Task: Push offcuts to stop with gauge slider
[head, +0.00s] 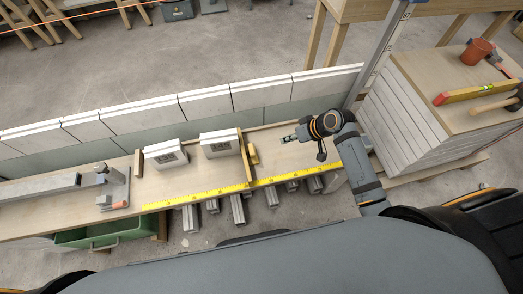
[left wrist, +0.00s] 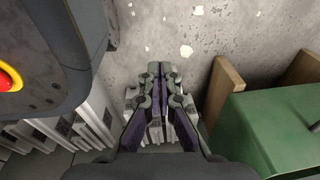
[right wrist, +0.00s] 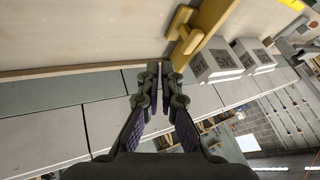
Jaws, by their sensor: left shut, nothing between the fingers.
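Two pale block offcuts with dark labels, the left one (head: 165,155) and the right one (head: 220,144), stand apart on the wooden bench (head: 290,162). The yellow-brown gauge slider (head: 247,160) lies across the bench just right of the right offcut, its handle (head: 254,155) facing right. A wooden strip (head: 138,164), apparently the stop, is left of the left offcut. My right gripper (head: 286,140) looks shut and empty, over the bench right of the slider; the slider also shows in the right wrist view (right wrist: 212,22). My left gripper (left wrist: 159,72) is shut and empty, seen only in the left wrist view.
A yellow tape (head: 210,195) runs along the bench's near edge. A metal clamp-like fixture (head: 113,185) stands at the left. A green bin (head: 100,234) sits below, also near my left gripper (left wrist: 270,125). Pale wall panels (head: 210,102) line the far side.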

